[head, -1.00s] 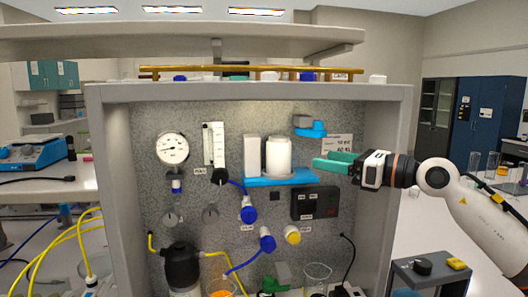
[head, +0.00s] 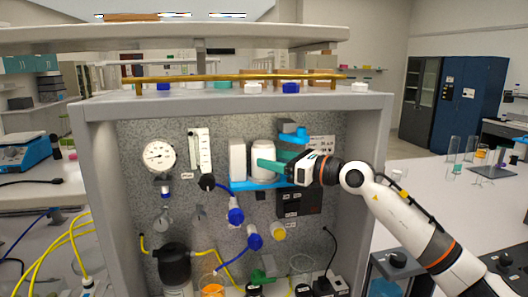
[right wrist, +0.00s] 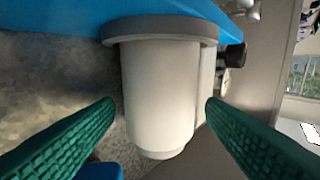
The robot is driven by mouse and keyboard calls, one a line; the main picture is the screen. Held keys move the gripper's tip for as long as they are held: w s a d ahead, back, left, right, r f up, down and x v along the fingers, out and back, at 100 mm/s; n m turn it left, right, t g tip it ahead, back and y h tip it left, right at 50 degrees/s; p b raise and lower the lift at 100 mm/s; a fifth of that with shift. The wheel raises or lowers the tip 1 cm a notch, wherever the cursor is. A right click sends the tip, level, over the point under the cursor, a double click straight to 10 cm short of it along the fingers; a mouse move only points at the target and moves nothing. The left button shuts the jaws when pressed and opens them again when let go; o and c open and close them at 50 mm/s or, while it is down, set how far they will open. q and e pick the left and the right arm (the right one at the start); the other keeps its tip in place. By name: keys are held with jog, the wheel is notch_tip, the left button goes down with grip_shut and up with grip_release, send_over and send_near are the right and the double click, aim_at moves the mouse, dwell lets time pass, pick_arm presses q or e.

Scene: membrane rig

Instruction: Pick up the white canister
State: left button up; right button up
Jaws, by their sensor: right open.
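The white canister (head: 262,160) stands upright on a blue shelf (head: 240,186) fixed to the speckled back panel. In the right wrist view the canister (right wrist: 160,100) fills the middle, upside down, with a grey collar against the blue shelf. My right gripper (head: 270,158) is open, its green fingers reaching to the canister and hiding part of its right side in the head view. In the right wrist view the fingers of the gripper (right wrist: 160,108) are on either side of the canister, with a visible gap on each side. My left gripper is not in view.
A white block (head: 237,160) stands just left of the canister. A grey part in a blue holder (head: 293,136) is above my fingers. A flowmeter (head: 201,150) and gauge (head: 159,156) are on the panel to the left. The frame's right wall (head: 365,140) is beside my wrist.

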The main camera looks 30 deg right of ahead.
jog(key=shift+w+a+r, duration=0.2)
jog(key=shift+w+a, duration=0.2)
jog(key=shift+w, duration=0.25)
jog(key=shift+w+a+f+p, duration=0.25)
jog(key=shift+w+p, duration=0.1)
jog(key=shift+w, duration=0.1)
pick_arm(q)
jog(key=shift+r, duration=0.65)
pick_arm(e)
jog(key=shift+s+d, duration=0.1)
jog(key=c, duration=0.9)
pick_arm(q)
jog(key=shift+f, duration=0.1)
pick_arm(e)
jog(key=shift+r, duration=0.1)
